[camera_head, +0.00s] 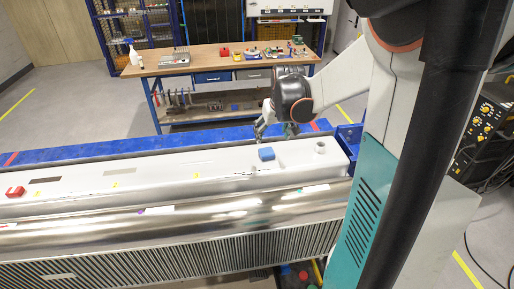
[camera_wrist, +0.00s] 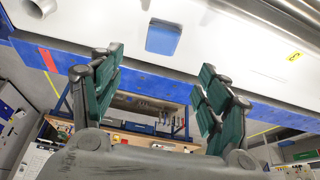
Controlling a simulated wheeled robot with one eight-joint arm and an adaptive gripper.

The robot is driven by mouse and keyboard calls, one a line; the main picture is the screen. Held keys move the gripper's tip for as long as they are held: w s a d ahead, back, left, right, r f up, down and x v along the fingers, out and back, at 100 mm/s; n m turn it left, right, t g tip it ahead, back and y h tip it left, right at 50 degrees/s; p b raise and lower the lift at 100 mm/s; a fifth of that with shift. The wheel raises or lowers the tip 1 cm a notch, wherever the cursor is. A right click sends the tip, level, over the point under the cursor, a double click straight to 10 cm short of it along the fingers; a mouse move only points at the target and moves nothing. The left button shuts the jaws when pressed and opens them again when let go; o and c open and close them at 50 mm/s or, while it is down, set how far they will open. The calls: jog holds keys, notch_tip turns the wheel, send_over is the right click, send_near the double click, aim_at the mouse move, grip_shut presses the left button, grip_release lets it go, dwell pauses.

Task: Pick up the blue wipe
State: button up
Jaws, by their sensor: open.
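The blue wipe (camera_head: 266,154) is a small blue block-like piece lying on the white top of the long metal jig (camera_head: 130,172), toward its right end. It also shows in the wrist view (camera_wrist: 163,37) at top centre, on the white surface. My gripper (camera_head: 272,130) is above the jig's far edge, just behind the wipe in the head view. In the wrist view my gripper (camera_wrist: 158,85) has its two green-padded fingers spread wide apart with nothing between them. The wipe lies beyond the fingertips, apart from them.
A white cylindrical fitting (camera_head: 320,147) stands right of the wipe. A red piece (camera_head: 15,192) sits at the jig's left end. A blue beam (camera_head: 100,149) runs along the far side. A workbench (camera_head: 225,60) with tools stands behind. The white surface left of the wipe is mostly clear.

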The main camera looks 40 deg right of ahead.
aim_at(266, 150)
jog(key=x, duration=1.1)
jog(key=shift+w+f, duration=0.25)
jog(key=shift+w, duration=0.15)
jog(key=shift+c, duration=0.5)
jog(key=c, duration=0.9)
